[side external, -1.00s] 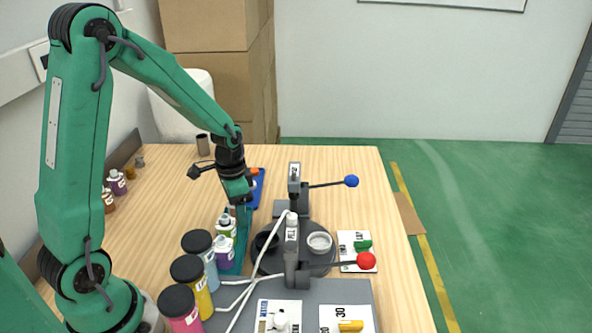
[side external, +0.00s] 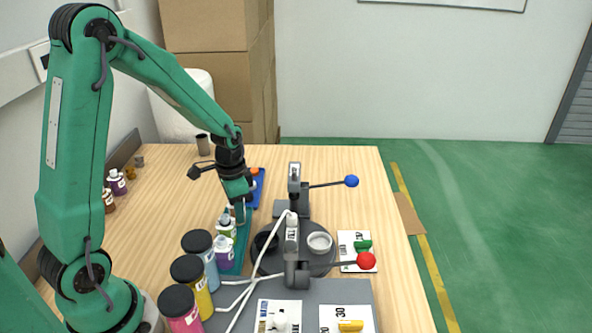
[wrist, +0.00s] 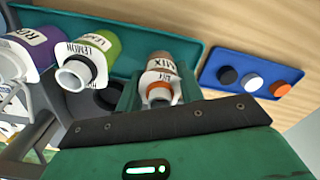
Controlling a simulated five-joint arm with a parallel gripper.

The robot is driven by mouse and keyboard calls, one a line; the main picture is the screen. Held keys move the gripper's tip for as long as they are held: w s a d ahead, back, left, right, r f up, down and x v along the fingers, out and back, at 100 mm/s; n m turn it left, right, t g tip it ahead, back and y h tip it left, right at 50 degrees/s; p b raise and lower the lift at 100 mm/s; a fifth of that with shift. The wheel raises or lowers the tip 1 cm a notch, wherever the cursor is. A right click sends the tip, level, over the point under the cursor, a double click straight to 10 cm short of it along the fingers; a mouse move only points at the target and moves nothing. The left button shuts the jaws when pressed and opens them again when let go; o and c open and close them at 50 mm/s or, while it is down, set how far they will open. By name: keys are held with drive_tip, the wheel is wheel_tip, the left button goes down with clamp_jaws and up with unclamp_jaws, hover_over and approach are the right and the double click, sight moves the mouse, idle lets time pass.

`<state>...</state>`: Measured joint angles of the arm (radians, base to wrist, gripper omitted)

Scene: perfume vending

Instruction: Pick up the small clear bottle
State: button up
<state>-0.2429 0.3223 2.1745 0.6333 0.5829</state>
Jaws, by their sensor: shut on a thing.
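My gripper (side external: 239,212) points down at the far end of the teal tray (side external: 231,268). It is shut on a small bottle labelled MIX (wrist: 168,68), with a brownish body and a pale neck tag. In the wrist view, the bottle sits between the green fingers (wrist: 160,94). In the side view, the fingers mostly hide it. I cannot tell whether its base touches the tray. The green LEMON bottle (wrist: 97,50) stands beside it and also shows in the side view (side external: 226,229). A purple bottle (side external: 224,252) stands nearer.
A blue tray with caps (side external: 260,180) lies beyond my gripper. Large blue (side external: 209,270), yellow and pink containers stand in front.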

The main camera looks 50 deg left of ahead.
drive_tip(key=shift+r, duration=0.15)
drive_tip(key=shift+r, duration=0.55)
drive_tip(key=r, duration=0.3)
drive_tip(key=shift+d+r, duration=0.1)
drive_tip(key=shift+d, duration=0.2)
drive_tip(key=s+d+r, duration=0.3)
drive_tip(key=d+r, duration=0.3)
drive_tip(key=d, duration=0.4)
drive_tip(key=shift+s+d+r, duration=0.2)
drive_tip(key=shift+d, duration=0.1)
drive_tip(key=shift+r, duration=0.15)
